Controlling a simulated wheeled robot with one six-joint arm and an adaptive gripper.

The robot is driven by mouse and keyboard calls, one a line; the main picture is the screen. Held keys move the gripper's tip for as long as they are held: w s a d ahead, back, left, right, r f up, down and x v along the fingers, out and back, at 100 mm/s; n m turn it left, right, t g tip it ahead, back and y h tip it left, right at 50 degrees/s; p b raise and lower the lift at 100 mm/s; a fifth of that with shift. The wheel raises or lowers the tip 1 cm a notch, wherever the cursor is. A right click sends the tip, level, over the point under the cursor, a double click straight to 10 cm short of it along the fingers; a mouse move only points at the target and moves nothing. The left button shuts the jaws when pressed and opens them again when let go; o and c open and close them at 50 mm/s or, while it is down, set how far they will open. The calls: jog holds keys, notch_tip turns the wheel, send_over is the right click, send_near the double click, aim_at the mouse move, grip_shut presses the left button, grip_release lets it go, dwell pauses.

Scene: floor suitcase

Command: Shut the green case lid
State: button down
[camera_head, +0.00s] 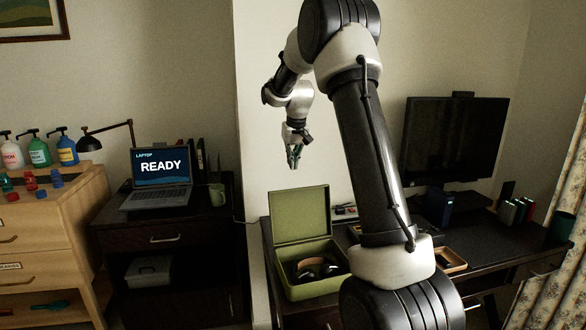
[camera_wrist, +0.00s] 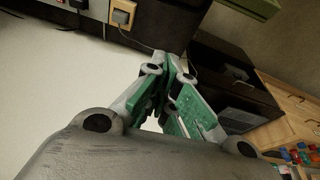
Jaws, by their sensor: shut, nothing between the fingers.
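The green case (camera_head: 311,281) stands on the dark desk in the head view, with its lid (camera_head: 300,213) raised about upright at the back. Dark rounded things, perhaps headphones (camera_head: 318,268), lie inside the case. My gripper (camera_head: 293,167) is shut and empty, pointing down above the lid's top edge and apart from it. In the wrist view the green fingers of my gripper (camera_wrist: 180,80) are together with nothing between them. A green edge at the top right of the wrist view (camera_wrist: 258,6) looks like part of the case.
A laptop (camera_head: 161,170) and a mug (camera_head: 217,194) stand on the dark cabinet to the left. A monitor (camera_head: 455,137) stands on the desk at right. A brown tray (camera_head: 452,261) lies right of the case. A wooden dresser (camera_head: 60,240) with bottles is at far left.

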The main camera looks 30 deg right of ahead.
notch_tip(320, 180, down, 8)
jog(key=s, duration=0.2)
jog(key=shift+a+r, duration=0.2)
dwell(0.5)
